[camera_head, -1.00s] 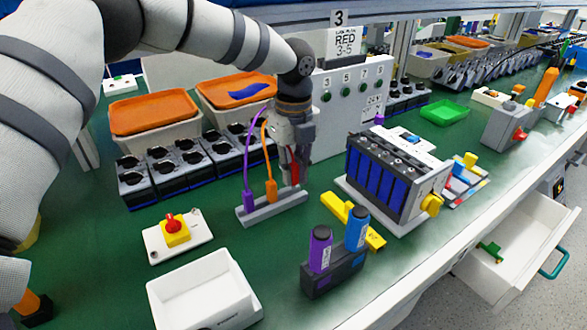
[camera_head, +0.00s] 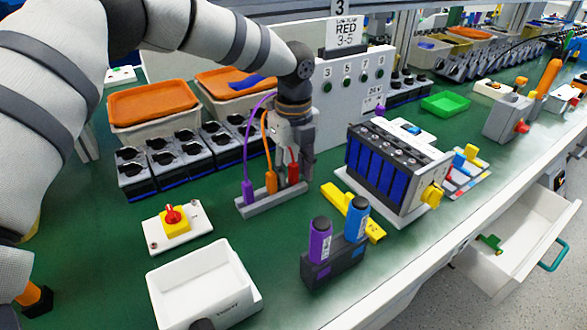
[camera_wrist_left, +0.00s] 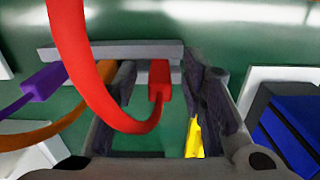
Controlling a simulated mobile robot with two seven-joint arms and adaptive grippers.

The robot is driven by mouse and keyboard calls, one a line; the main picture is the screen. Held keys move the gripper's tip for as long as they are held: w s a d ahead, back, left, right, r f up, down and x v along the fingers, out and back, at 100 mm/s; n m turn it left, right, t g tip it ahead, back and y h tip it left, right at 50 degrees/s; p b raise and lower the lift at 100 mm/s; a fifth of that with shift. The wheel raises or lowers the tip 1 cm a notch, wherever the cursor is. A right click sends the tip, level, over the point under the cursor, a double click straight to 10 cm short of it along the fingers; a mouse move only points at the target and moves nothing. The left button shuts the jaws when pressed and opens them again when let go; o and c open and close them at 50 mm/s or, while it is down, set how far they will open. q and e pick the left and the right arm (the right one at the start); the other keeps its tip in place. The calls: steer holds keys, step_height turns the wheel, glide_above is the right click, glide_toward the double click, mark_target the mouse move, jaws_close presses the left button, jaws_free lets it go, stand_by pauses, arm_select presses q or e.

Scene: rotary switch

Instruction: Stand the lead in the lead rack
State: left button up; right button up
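The grey lead rack (camera_head: 270,204) lies on the green bench, with a purple lead (camera_head: 247,190) and an orange lead (camera_head: 271,181) upright in it. The red lead's plug (camera_head: 293,172) stands upright at the rack's right end; the wrist view also shows this red plug (camera_wrist_left: 160,82) at the rack. My left gripper (camera_head: 292,150) is just above it, pointing down. In the wrist view my left gripper's fingers (camera_wrist_left: 162,90) are spread, with gaps on both sides of the plug. The red cable loops up close to the wrist camera. My right gripper is not in view.
A block with purple and blue cylinders (camera_head: 333,262) and a yellow piece (camera_head: 352,212) stand right of the rack. A battery-like module (camera_head: 385,175) is further right. A red-knob switch (camera_head: 173,220) and a white tray (camera_head: 205,290) are at front left; black sockets (camera_head: 180,155) stand behind.

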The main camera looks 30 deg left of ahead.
arm_select(q)
step_height(320, 180, up, 12)
stand_by(0.4)
